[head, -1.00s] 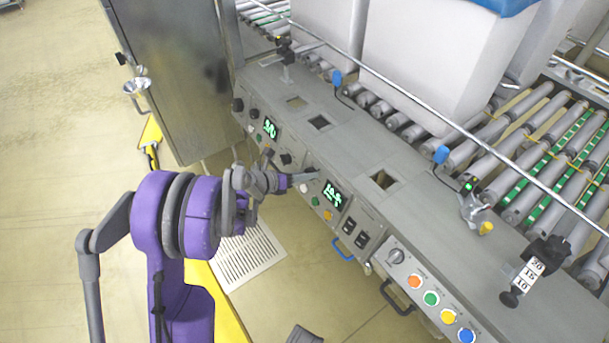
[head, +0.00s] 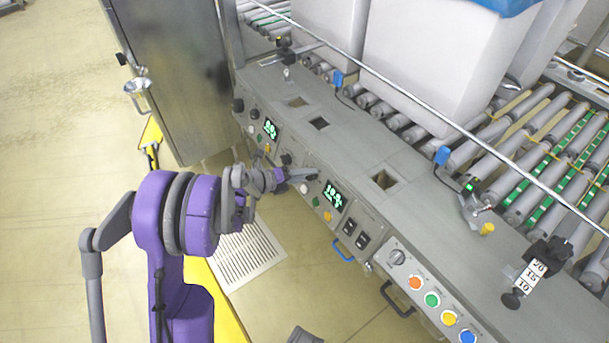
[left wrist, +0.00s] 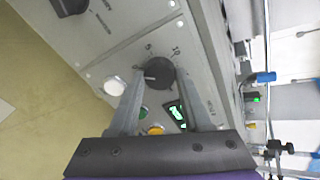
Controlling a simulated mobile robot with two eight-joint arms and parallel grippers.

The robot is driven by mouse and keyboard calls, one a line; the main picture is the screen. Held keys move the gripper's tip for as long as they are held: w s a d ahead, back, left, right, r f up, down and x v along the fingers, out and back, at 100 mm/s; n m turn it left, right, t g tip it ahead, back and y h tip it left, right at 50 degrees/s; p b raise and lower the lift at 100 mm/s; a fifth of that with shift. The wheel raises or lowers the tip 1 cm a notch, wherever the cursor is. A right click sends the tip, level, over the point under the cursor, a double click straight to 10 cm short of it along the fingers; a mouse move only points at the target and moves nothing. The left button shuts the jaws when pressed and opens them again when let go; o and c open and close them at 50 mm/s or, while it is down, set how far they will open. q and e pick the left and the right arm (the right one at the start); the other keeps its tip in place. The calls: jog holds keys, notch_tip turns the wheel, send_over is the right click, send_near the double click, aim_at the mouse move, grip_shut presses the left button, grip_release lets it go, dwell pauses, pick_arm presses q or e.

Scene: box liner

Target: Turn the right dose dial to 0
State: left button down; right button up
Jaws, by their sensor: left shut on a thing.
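The right dose dial (left wrist: 161,73) is a dark round knob on the grey panel in the left wrist view, with scale figures including 5 and 10 around it. Its light pointer mark points left, near the scale's low end. My left gripper (left wrist: 160,76) is shut on the dial, a finger on either side. The display's digits are too small to read surely.
Close to the dial are a white button (left wrist: 114,86), a green button and a yellow button (head: 327,216). Another dark knob (left wrist: 70,5) is on the neighbouring panel. A selector and coloured buttons (head: 431,298) are further right. Open floor lies in front of the console.

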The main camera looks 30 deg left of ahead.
dwell(0.3)
pick_arm(q)
jog(key=shift+c, duration=1.8)
grip_release()
jog(key=p+v, duration=0.2)
jog(key=v, duration=0.9)
jog(key=shift+w+d, duration=0.1)
